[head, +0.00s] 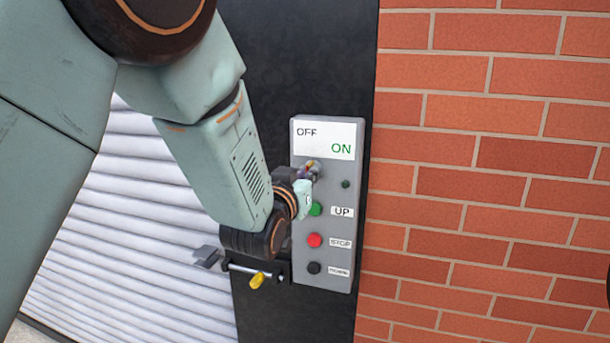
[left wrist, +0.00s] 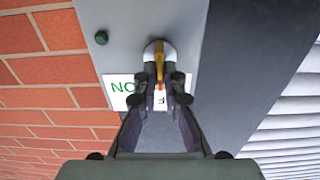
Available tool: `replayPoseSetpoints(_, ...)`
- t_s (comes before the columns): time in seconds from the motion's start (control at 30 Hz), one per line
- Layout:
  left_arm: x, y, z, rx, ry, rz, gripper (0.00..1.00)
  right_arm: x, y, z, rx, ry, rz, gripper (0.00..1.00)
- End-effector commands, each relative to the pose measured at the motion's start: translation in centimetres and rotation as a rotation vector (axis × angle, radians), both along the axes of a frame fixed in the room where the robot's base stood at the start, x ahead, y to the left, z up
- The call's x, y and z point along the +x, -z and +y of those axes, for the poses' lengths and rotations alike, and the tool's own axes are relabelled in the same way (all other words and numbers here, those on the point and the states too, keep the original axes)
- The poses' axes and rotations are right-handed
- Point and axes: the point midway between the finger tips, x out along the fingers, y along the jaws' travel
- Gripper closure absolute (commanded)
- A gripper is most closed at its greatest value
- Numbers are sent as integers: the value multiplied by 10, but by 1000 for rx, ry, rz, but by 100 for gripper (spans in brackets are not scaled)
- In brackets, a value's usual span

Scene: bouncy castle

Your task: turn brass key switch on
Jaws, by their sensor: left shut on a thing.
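The grey control box (head: 325,255) is on a dark post beside a brick wall. Its top label (head: 340,135) reads OFF at left and ON at right. The key switch (head: 311,167) is just below the label, partly hidden by my left gripper (head: 306,184). In the left wrist view the brass key (left wrist: 160,62) stands in a round metal collar (left wrist: 150,52). My left gripper (left wrist: 162,85) is shut on the key, one finger on each side. That view is upside down, and the fingers cover part of the label. My right gripper is not in view.
Below the switch are a green UP button (head: 316,209), a red STOP button (head: 314,240) and a black button (head: 314,268). A small dark green lamp (head: 346,184) is unlit. A metal bolt with a yellow piece (head: 257,281) is at lower left, before a ribbed shutter (head: 130,250).

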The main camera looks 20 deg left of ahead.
Motion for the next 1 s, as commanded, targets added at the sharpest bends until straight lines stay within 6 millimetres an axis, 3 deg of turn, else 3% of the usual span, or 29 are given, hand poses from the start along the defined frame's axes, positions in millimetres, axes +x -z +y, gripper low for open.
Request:
replayPoseSetpoints(0.37,0,0,1,94,-4,-4,100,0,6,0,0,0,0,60)
replayPoseSetpoints(1.0,0,2,-2,667,-6,-16,100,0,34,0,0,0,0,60)
